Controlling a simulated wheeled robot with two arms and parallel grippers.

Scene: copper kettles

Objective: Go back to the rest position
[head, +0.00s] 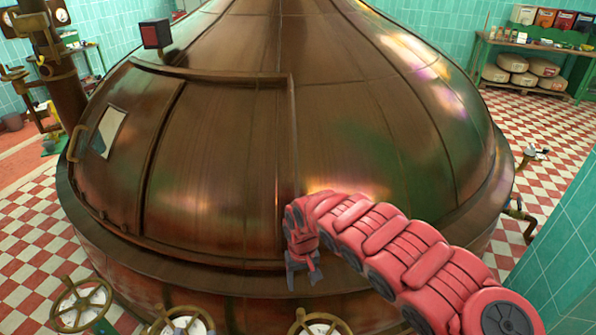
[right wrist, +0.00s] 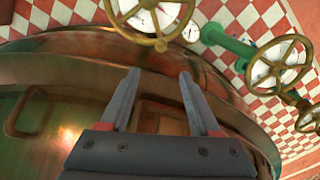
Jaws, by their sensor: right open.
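My right arm comes in from the lower right in the head view, red and segmented. Its gripper (head: 303,275) is in front of the lower wall of the big copper kettle (head: 230,150). In the right wrist view the two grey fingers of the right gripper (right wrist: 160,85) stand apart with nothing between them. The kettle's copper rim (right wrist: 60,45) shows behind and around the fingers there. I cannot tell whether the gripper touches the kettle. My left gripper is not in view.
Several brass handwheels (head: 82,304) line the kettle's front at the bottom; one handwheel (right wrist: 150,15) is just beyond the fingertips in the wrist view. A green shelf (head: 530,45) with sacks stands at the back right. Checkered floor (head: 550,125) is open at right. A tiled wall (head: 570,250) stands at lower right.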

